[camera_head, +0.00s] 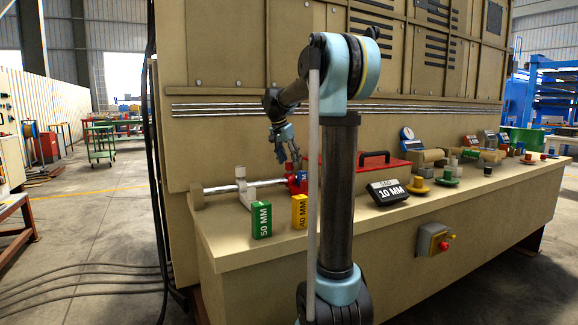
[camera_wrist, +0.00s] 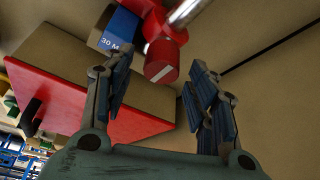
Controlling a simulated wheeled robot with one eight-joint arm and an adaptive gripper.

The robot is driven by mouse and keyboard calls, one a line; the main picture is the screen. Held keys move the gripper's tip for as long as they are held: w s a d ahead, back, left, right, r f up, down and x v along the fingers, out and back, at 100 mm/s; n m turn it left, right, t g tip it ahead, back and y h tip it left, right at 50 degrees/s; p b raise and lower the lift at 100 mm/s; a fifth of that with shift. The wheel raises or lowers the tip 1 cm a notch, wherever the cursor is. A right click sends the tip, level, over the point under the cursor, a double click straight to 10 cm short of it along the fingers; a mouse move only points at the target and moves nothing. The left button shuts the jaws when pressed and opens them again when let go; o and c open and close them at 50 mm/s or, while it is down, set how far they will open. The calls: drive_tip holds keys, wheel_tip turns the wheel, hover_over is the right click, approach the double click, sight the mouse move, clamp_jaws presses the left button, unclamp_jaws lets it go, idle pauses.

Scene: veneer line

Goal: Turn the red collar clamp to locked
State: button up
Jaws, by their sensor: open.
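The red collar clamp (camera_head: 298,180) sits on a silver shaft (camera_head: 222,188) that lies along the bench. In the wrist view, the clamp (camera_wrist: 174,32) is around the shaft (camera_wrist: 186,12), and its red knob (camera_wrist: 161,74) bears a white line. My gripper (camera_head: 287,156) is just above the clamp, pointing down. In the wrist view, my gripper (camera_wrist: 158,84) is open, with the knob between and just beyond its fingertips. I see no contact. My column hides part of the clamp's surroundings in the head view.
A blue 30 MM block (camera_wrist: 120,28) and a red case (camera_wrist: 75,95) are close beside the clamp. Green 50 MM (camera_head: 262,221) and yellow 40 MM (camera_head: 299,212) blocks stand in front. The machine wall rises behind.

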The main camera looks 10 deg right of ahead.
drive_tip(key=v, duration=0.9)
drive_tip(key=shift+r, duration=0.3)
drive_tip(key=shift+s+a, duration=0.1)
